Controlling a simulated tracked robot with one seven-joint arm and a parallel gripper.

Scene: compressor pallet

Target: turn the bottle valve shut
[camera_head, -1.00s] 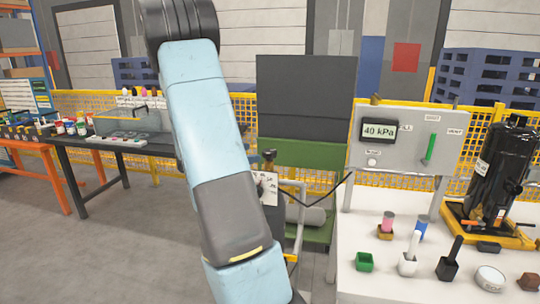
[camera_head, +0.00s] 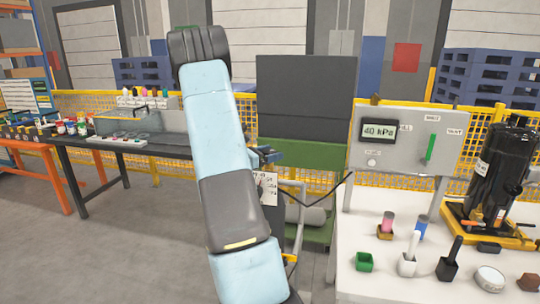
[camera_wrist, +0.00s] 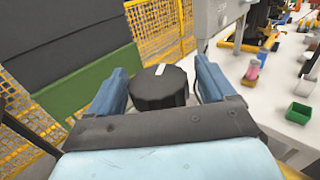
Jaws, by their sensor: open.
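The bottle valve is a black ribbed knob (camera_wrist: 160,92) with a white mark on its top, in the middle of the wrist view. My gripper (camera_wrist: 161,66) is open, with one blue finger on each side of the knob. A gap shows between the knob and each finger. In the head view, blue parts of my gripper (camera_head: 268,155) show beside my arm and hide the knob. A white dial tag (camera_head: 267,187) shows below them.
A grey panel (camera_head: 408,140) with a 40 kPa display (camera_head: 380,131) and a green lever (camera_head: 431,147) stands at the right. The white table (camera_head: 385,283) holds small blocks, holders and a black compressor (camera_head: 500,172). A dark board (camera_head: 305,95) stands behind. Grey floor is clear at left.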

